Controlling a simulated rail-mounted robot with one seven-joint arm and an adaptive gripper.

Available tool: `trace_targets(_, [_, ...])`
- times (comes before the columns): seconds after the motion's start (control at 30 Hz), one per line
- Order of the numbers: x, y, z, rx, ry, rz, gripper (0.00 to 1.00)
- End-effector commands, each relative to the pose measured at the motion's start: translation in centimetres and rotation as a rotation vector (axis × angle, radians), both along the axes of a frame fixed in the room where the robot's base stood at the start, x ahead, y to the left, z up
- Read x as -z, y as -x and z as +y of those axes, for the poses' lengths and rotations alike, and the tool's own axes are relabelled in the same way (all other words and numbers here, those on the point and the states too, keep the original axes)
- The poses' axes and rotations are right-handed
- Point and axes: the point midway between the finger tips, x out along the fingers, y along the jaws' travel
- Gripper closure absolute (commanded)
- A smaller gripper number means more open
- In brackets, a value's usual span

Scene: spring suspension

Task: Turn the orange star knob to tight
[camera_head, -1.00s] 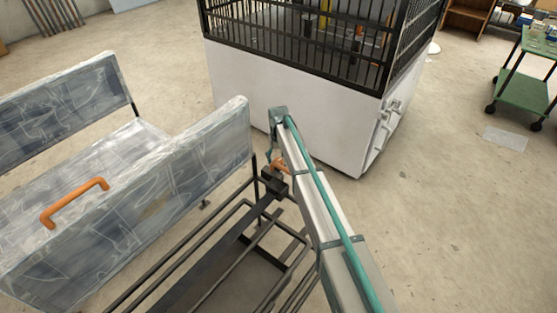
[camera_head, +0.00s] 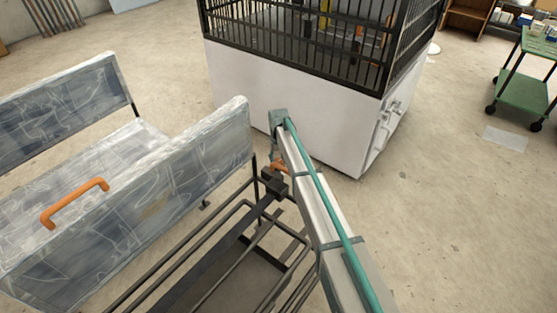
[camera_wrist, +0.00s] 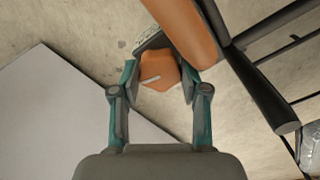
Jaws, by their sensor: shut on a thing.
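The orange star knob (camera_wrist: 160,73) shows in the wrist view with a pale line across its face. My gripper (camera_wrist: 157,88) has its two teal and grey fingers closed on either side of the knob. In the head view the knob (camera_head: 278,168) is a small orange patch at the far end of my arm, beside a black block on the dark frame. My arm hides much of it there, and the fingers are hard to make out. I cannot tell any tight or loose marking.
A thick orange bar (camera_wrist: 183,30) passes close above the knob in the wrist view. Dark frame tubes (camera_head: 225,240) lie left of my arm. A wrapped bench (camera_head: 150,190) with an orange handle (camera_head: 75,203) stands left; a white caged box (camera_head: 300,110) stands behind. Open floor lies right.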

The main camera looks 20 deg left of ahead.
Motion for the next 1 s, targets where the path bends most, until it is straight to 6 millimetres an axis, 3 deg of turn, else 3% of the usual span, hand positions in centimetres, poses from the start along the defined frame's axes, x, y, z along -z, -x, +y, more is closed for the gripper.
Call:
trace_targets(0.37, [-0.2,0.02,-0.01,0.173,0.001,0.002,0.9])
trace_targets(1.0, [-0.15,0.02,0.0,0.761,0.001,0.001,0.9])
